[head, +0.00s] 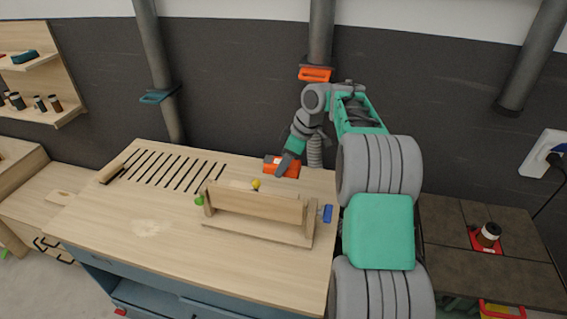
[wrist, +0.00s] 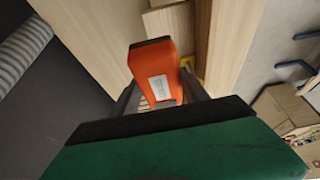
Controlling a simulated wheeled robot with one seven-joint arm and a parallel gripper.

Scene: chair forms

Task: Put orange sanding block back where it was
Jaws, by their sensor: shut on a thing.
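The orange sanding block (head: 287,168) is an orange block with a dark face and a pale label. My gripper (head: 292,158) is shut on it near the back right of the workbench. In the wrist view the sanding block (wrist: 156,75) sits between the two dark fingers of my gripper (wrist: 160,98). In the head view it appears at the far side of the wooden jig (head: 255,205). I cannot tell whether it touches the bench top (head: 150,228).
The jig has a yellow knob (head: 256,184), a green knob (head: 199,200) and a blue end piece (head: 327,213). Slots (head: 165,168) cut the bench's back left. The bench's front left is clear.

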